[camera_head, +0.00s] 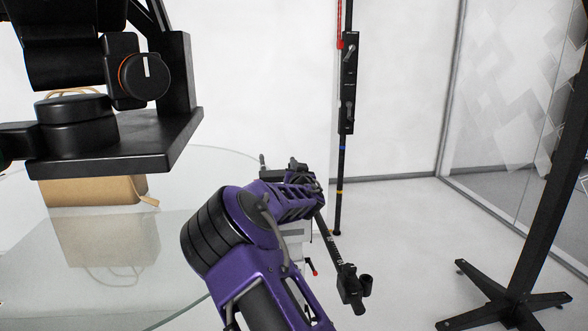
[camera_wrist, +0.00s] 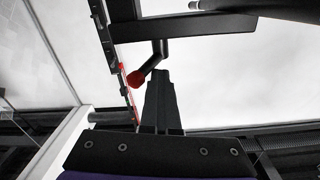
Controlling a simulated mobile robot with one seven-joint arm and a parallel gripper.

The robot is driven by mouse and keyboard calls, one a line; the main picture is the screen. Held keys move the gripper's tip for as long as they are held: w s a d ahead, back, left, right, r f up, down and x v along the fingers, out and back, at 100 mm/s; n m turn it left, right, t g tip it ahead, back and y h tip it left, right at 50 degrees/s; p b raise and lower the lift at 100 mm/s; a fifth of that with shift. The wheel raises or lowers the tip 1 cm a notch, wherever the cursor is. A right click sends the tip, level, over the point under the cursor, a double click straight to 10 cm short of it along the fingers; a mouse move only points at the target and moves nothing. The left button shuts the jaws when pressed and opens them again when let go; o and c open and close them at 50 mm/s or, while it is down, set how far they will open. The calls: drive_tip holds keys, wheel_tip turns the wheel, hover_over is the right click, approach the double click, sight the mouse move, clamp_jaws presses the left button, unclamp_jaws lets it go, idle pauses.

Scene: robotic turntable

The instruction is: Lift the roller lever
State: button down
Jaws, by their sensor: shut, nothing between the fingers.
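The roller lever is a dark bent rod with a red ball at its end (camera_wrist: 136,78) in the wrist view. It hangs from a dark bar just left of and above my fingertips. My gripper (camera_wrist: 159,74) points up in that view, its fingers together and empty. Fingertips and rod overlap in the picture; I cannot tell whether they touch. In the head view a small red-tipped lever (camera_head: 314,271) shows below the far end of my purple arm, beside a pale housing (camera_head: 295,232). My fingers cannot be made out there.
A glass turntable top (camera_head: 60,250) fills the left, with a tan bag (camera_head: 95,192) on it. A dark bar with clamps (camera_head: 350,285) sticks out right of my arm. A black vertical pole (camera_head: 341,150) stands behind. A black stand (camera_head: 515,300) is at right, with clear floor between.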

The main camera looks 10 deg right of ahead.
drive_tip(key=shift+a+f, duration=0.2)
drive_tip(key=shift+f, duration=0.7)
drive_tip(key=c, duration=0.9)
unclamp_jaws()
drive_tip(key=shift+o, duration=0.3)
drive_tip(key=s+d+r, duration=0.1)
drive_tip(key=s+d, duration=0.4)
drive_tip(key=s, duration=0.3)
drive_tip(key=s+d, duration=0.4)
drive_tip(key=s, duration=0.4)
drive_tip(key=shift+s+d+r, duration=0.35)
drive_tip(key=shift+s, duration=0.05)
